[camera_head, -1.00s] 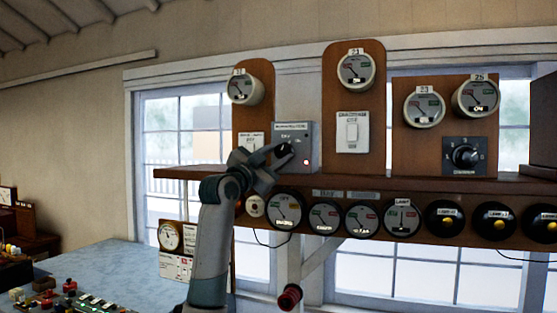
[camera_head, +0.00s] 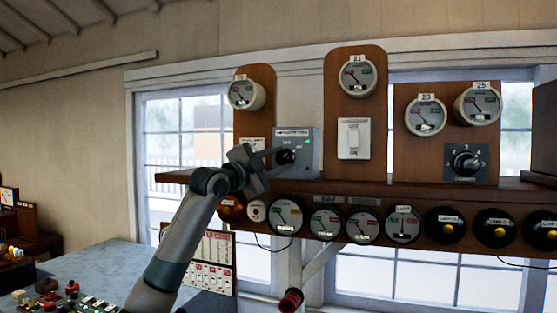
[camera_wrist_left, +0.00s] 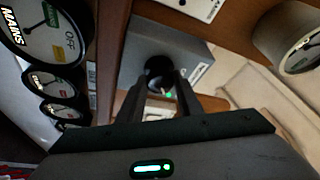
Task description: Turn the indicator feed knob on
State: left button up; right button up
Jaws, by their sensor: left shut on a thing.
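The indicator feed box (camera_head: 305,143) is a grey box on the shelf, with a black knob (camera_head: 285,157) on its front. A small light on the box's face is green. My left gripper (camera_head: 277,156) comes from the left and is shut on the knob. In the left wrist view the two fingers (camera_wrist_left: 162,98) close around the black knob (camera_wrist_left: 158,70), in front of the grey box (camera_wrist_left: 130,62). The fingers hide part of the knob, and the box's small lettering is too blurred to read fully. My right gripper is not in view.
A wooden shelf (camera_head: 400,190) runs under the box, with several round dials and black bells below it. A blue table (camera_head: 100,262) is at lower left.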

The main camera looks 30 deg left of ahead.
pick_arm(q)
jog(key=shift+f, duration=0.15)
jog(key=o, duration=1)
jog(key=shift+o, duration=0.2)
jog(key=shift+s, duration=0.1)
jog(key=shift+s+f+b, duration=0.1)
jog(key=shift+s+b, duration=0.3)
jog(key=shift+s, duration=0.05)
jog(key=b+v, duration=0.7)
jog(key=v, duration=0.9)
jog(key=shift+b, duration=0.4)
jog(key=shift+s, duration=0.15)
